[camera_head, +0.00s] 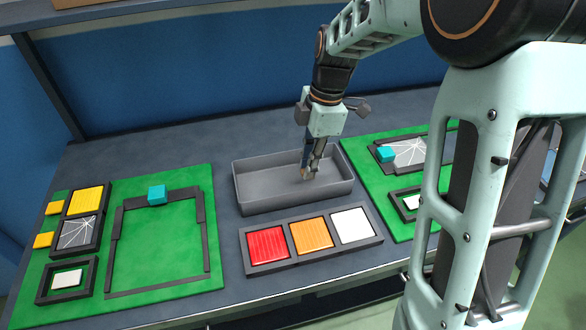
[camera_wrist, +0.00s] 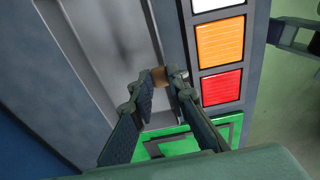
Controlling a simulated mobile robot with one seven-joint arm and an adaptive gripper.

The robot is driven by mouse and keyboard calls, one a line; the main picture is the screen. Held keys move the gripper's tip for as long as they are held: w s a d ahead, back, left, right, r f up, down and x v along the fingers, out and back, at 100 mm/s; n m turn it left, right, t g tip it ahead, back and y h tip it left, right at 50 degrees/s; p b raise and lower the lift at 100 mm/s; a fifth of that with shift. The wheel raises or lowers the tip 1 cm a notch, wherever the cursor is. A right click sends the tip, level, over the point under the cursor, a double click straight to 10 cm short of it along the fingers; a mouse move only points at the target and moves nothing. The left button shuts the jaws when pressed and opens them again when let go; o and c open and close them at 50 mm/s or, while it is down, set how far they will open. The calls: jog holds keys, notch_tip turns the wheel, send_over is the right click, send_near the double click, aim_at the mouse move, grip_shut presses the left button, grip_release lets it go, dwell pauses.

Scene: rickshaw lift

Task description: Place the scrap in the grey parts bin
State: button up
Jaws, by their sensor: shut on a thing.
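The grey parts bin (camera_head: 262,198) is an open rectangular tray in the middle of the bench; its floor and wall also show in the wrist view (camera_wrist: 112,65). My gripper (camera_head: 309,173) points down over the right part of the bin. In the wrist view my gripper (camera_wrist: 160,84) is shut on a small brown piece, the scrap (camera_wrist: 159,76), held between its fingertips. The scrap appears near the bin's wall in that view. I cannot tell whether it touches the bin. In the head view the scrap is mostly hidden by the fingers.
A dark tray (camera_head: 314,256) with red, orange and white tiles stands in front of the bin. A green board (camera_head: 168,244) with black frames and a teal block (camera_head: 157,195) lies left. Another green board (camera_head: 366,183) lies right. Blue panels rise behind the bench.

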send_over(291, 184)
jog(key=f, duration=0.6)
jog(key=shift+d+f, duration=0.15)
jog(key=shift+d, duration=0.25)
jog(key=shift+w+a+f, duration=0.1)
jog(key=shift+f, duration=1.7)
jog(key=shift+f, duration=0.25)
jog(key=o, duration=0.7)
jog(key=shift+r, duration=0.1)
jog(key=shift+c, duration=0.2)
jog(key=shift+r, duration=0.1)
